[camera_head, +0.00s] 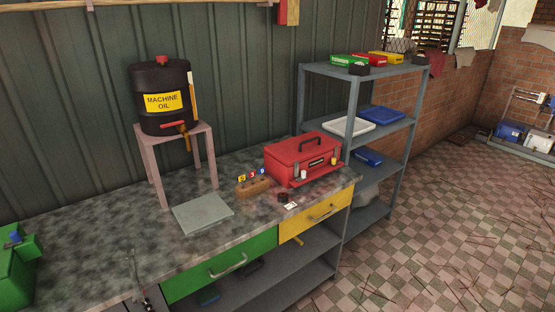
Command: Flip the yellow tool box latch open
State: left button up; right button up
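A red tool box (301,151) stands closed on the right end of the workbench, with a dark handle on its lid. On its front, a small yellow latch (334,160) sits at the right and a white latch (304,174) at the left. The yellow latch looks closed against the box, but it is too small to be sure. Neither of my grippers can be made out in the head view.
The workbench (120,240) also holds an oil drum (162,98) on a stand, a grey plate (202,213) and a wooden block (253,188) with coloured tags. A dark round item (283,197) lies before the box. A grey shelf rack (352,112) stands behind it.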

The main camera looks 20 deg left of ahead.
aim_at(334, 163)
jog(key=u, duration=0.2)
jog(key=i+l, duration=0.1)
jog(key=i, duration=0.35)
jog(key=i+l+u, duration=0.1)
jog(key=i, duration=0.4)
jog(key=i+l, duration=0.15)
jog(key=i, duration=0.3)
jog(key=i+l, duration=0.1)
jog(key=i, duration=0.4)
jog(key=u, duration=0.05)
